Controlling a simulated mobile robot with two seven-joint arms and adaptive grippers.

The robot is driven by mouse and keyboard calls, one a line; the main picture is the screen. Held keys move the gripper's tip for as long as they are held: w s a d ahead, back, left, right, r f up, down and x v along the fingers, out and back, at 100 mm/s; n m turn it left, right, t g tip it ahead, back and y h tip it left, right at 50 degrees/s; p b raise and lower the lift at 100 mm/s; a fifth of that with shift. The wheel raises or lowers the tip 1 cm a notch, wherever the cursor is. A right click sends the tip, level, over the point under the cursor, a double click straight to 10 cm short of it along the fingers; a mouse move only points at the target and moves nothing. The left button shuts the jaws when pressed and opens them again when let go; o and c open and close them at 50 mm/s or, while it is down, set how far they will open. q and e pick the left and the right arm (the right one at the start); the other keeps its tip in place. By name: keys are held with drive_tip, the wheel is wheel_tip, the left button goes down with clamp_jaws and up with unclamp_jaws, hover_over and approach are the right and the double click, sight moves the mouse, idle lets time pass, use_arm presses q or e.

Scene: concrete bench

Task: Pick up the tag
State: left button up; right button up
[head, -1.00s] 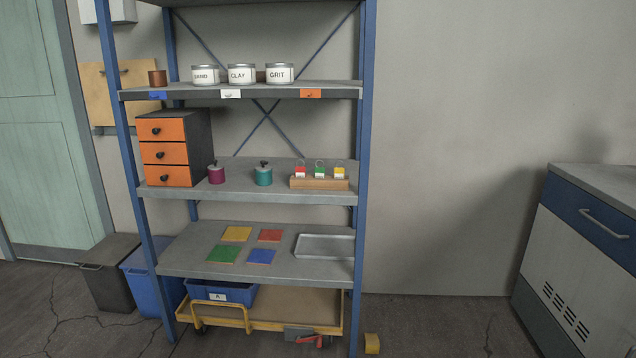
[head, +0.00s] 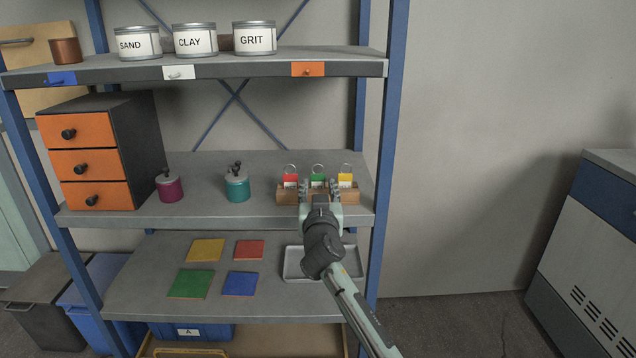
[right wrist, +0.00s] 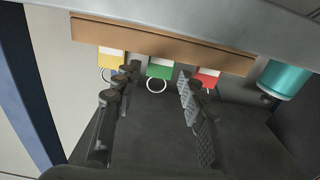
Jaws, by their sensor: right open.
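Three key tags with rings stand in a wooden rack (head: 290,198) on the middle shelf: a red tag (head: 290,180), a green tag (head: 317,180) and a yellow tag (head: 346,180). My right gripper (head: 319,186) is open and empty in front of the rack, level with the green tag. In the right wrist view, the green tag (right wrist: 160,69) shows between the two fingers (right wrist: 157,80), with the yellow tag (right wrist: 111,58) and red tag (right wrist: 207,78) outside them. I cannot tell whether the fingers touch anything. My left gripper is not in view.
A teal pot (head: 237,188) and a magenta pot (head: 169,188) stand left of the rack, beside an orange drawer unit (head: 90,165). The upper shelf (head: 210,68) is above. A grey tray (head: 293,262) and coloured squares lie on the shelf below.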

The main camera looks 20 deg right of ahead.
sight(318, 175)
drive_tip(key=x, duration=0.4)
drive_tip(key=shift+w, duration=0.3)
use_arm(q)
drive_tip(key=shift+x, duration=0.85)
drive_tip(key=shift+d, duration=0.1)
use_arm(e)
drive_tip(key=shift+c, duration=0.3)
drive_tip(key=c, duration=0.5)
drive_tip(key=shift+r, duration=0.1)
drive_tip(key=shift+c, duration=0.3)
drive_tip(key=shift+r+p, duration=0.3)
drive_tip(key=shift+r, duration=0.25)
drive_tip(key=r, duration=0.3)
drive_tip(key=shift+w+a+r, duration=0.2)
drive_tip(key=shift+w+a, duration=0.1)
drive_tip(key=shift+w, duration=0.05)
use_arm(q)
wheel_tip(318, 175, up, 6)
drive_tip(key=b, duration=0.2)
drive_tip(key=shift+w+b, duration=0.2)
drive_tip(key=shift+b, duration=0.2)
use_arm(e)
drive_tip(key=w+a+r, duration=0.6)
drive_tip(key=w+a, duration=0.1)
drive_tip(key=shift+w+a+r, duration=0.2)
drive_tip(key=shift+w, duration=0.2)
